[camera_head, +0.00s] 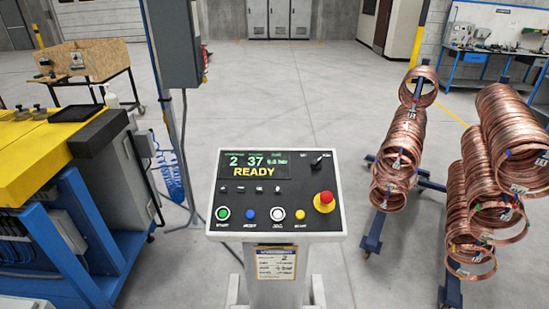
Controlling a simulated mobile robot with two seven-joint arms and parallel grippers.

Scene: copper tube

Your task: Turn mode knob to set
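The control panel (235,205) stands in front of me at the middle of the head view, on a white pedestal. Its black mode knob (319,161) sits at the upper right of the panel, with a small lever-like handle that seems to point up and right. The labels around the knob are too small to read. The display (254,165) shows green figures and the word READY in yellow. Neither of my grippers shows in this view.
A red emergency button (325,198) rises at the panel's right, below the knob. A row of round buttons (249,214) lies along the front. Copper coils (398,150) hang on blue racks at right. A yellow-topped blue machine (35,140) stands at left. Open floor lies behind the panel.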

